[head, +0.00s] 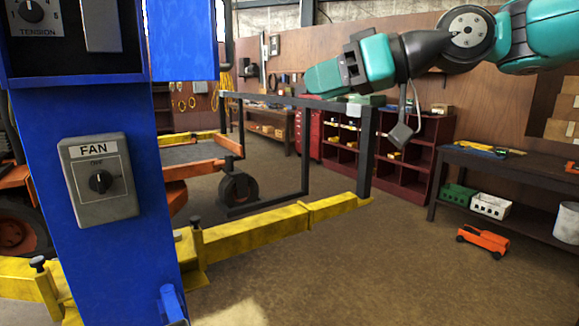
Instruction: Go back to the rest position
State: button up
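My teal and black arm (468,28) reaches in from the upper right, raised in the air and bent at its joints. A small dark grey end piece (402,132) hangs below the arm on thin parts and seems to be my gripper. Its fingers are too small to make out, and I see no object held in it. A blue lift post (95,215) stands close on the left, apart from the arm. It carries a grey FAN switch box (99,180) with a black knob and a TENSION dial (33,12) above.
Yellow lift arms (250,230) and a dark metal frame (305,150) stand behind the post. A dark red shelf (410,165) and a workbench (510,170) line the right wall. The floor at front right is clear.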

jog(key=s+d+f+m+g+h, duration=0.2)
jog(key=s+d+f+h, duration=0.2)
jog(key=s+f, duration=0.8)
jog(key=s+d+f+m+g+h+b, duration=0.1)
jog(key=s+d+f+h, duration=0.4)
jog(key=s+f, duration=0.6)
notch_tip(320, 180, down, 3)
jog(key=shift+s+d+f+m+g, duration=0.15)
jog(key=shift+s+m+g, duration=0.25)
jog(key=shift+m+g, duration=0.55)
